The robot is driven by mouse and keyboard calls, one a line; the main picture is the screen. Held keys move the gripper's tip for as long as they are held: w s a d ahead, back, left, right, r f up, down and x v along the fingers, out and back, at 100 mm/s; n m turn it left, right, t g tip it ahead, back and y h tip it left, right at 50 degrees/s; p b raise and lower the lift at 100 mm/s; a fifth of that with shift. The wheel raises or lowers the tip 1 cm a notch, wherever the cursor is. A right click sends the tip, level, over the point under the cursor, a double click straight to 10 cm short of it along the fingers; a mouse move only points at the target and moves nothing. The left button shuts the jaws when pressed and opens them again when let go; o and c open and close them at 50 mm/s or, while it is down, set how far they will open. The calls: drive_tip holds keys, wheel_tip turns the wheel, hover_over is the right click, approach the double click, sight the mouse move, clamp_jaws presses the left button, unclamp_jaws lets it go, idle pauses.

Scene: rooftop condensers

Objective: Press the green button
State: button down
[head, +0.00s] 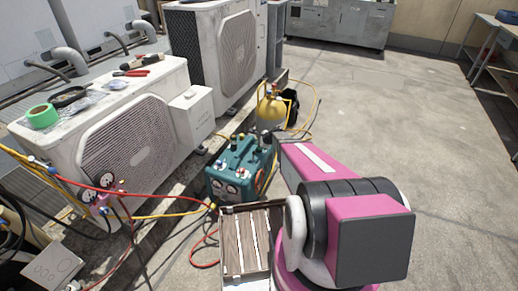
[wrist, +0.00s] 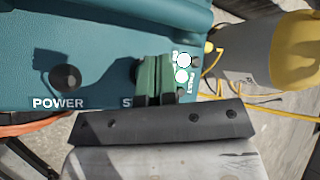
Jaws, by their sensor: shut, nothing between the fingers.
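The teal machine (head: 225,170) stands on the ground in the head view, with gauges on its front. Its panel (wrist: 100,40) fills the upper left of the wrist view. A dark round knob (wrist: 65,77) sits above the word POWER. My gripper (wrist: 156,74) is shut and empty, its greenish fingers over the panel beside a label starting "ST". The fingers cover the rest of that label and the spot above it; a dark round edge shows at their left. No green button can be made out. My gripper is hidden in the head view.
Two small white round spots (wrist: 183,67) show right of the fingers. A yellow cylinder (head: 271,112) stands behind the machine. Condenser units (head: 130,140) line the left, with hoses across the ground. Concrete floor (head: 420,150) is clear at right.

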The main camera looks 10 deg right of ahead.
drive_tip(key=shift+r, duration=0.1)
drive_tip(key=shift+r, duration=2.45)
drive_tip(key=shift+s, duration=0.1)
drive_tip(key=s+r+n+g+h, duration=0.2)
drive_tip(key=s+r+n, duration=0.3)
drive_tip(key=s, duration=0.5)
drive_tip(key=s+r+n+g+h, duration=0.1)
drive_tip(key=s+r+n+g, duration=0.1)
drive_tip(key=s+r+n, duration=0.3)
drive_tip(key=s+r+n+g+h, duration=0.2)
drive_tip(key=s+r+n, duration=0.3)
drive_tip(key=s+n, duration=0.4)
drive_tip(key=s+g, duration=0.1)
drive_tip(key=s, duration=0.6)
drive_tip(key=shift+s+d+r+h, duration=0.15)
drive_tip(key=shift+s+r+h, duration=0.05)
drive_tip(key=shift+s+h, duration=0.1)
